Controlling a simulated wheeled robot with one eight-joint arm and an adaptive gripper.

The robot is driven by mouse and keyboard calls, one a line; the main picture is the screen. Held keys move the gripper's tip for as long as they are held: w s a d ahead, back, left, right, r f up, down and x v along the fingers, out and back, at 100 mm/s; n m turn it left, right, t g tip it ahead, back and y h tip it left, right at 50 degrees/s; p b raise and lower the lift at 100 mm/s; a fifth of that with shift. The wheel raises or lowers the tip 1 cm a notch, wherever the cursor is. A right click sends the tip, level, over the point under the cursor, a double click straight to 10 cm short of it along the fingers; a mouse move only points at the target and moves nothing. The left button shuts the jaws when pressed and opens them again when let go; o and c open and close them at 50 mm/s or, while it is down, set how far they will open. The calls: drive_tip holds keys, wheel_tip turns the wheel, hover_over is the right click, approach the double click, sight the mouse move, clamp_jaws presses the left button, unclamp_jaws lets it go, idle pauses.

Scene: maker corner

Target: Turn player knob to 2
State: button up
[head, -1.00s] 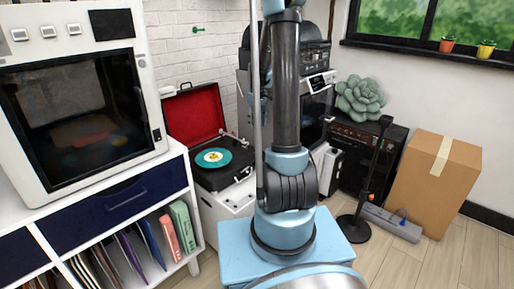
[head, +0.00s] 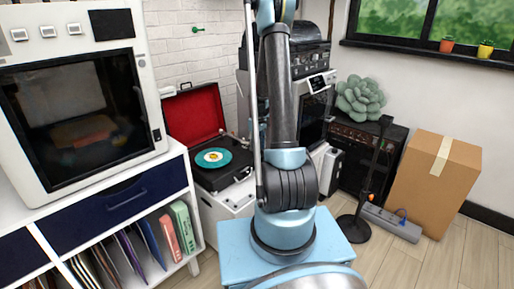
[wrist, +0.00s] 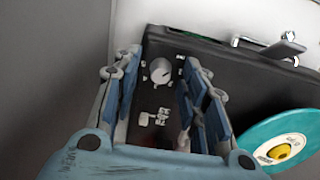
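The record player (head: 238,186) stands on a white cabinet in the head view, its red-lined lid (head: 193,113) open and a teal record on its platter. In the wrist view its dark top plate (wrist: 185,100) fills the middle. A round silver-grey knob (wrist: 160,71) with a pale pointer sits on that plate, with small white markings around it. My gripper (wrist: 160,64) is open, its blue-padded fingers on either side of the knob with visible gaps. I cannot tell how far above the plate the fingertips are. The number the knob points to is too small to read.
The teal record (wrist: 283,152) lies right of my gripper in the wrist view, with the metal tonearm (wrist: 285,46) above it. A white shelf unit (head: 170,168) stands left of the player. A cardboard box (head: 434,185) and a stand (head: 362,200) are at the right.

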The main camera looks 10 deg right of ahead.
drive_tip(key=shift+f, duration=0.1)
clamp_jaws()
idle(0.4)
